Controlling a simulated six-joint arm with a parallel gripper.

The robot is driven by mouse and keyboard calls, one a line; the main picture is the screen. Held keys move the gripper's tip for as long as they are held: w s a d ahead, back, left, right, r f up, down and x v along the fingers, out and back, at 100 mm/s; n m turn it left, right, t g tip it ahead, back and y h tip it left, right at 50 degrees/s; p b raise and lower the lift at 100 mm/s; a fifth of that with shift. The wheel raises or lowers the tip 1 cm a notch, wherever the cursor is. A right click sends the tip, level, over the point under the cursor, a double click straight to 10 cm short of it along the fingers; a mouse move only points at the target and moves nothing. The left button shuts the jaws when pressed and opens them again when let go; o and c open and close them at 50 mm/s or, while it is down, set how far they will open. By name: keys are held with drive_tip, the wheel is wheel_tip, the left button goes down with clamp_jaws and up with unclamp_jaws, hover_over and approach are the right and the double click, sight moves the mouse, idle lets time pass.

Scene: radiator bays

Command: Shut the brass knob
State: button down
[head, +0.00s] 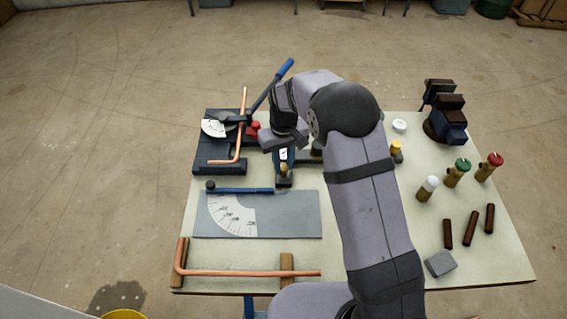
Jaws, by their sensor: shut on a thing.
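The brass knob (284,169) shows as a small yellow-brass top on a dark fitting near the middle of the bench, just in front of a blue part with a white face. My gripper (284,163) points down over it from behind the bent wrist and is shut on it. The fingertips are small and partly hidden by my wrist, so the exact grip is hard to see. The knob's turned position cannot be read from this view.
A pipe bender (222,165) with a blue lever stands left. A grey angle plate (290,215) and a copper pipe (245,272) lie in front. Valves with white (432,182), green (462,165) and red (495,159) caps stand right, near a vise (446,120).

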sight(283, 167)
drive_tip(key=m, duration=0.6)
drive_tip(key=shift+b, duration=0.3)
drive_tip(key=m, duration=0.7)
drive_tip(key=shift+r, duration=0.1)
drive_tip(key=c, duration=2.5)
unclamp_jaws()
drive_tip(key=shift+m, duration=0.3)
drive_tip(key=shift+c, duration=0.2)
drive_tip(key=o, duration=1.1)
drive_tip(key=shift+c, duration=0.2)
drive_tip(key=shift+r+b, duration=1.35)
drive_tip(key=shift+r, duration=2.3)
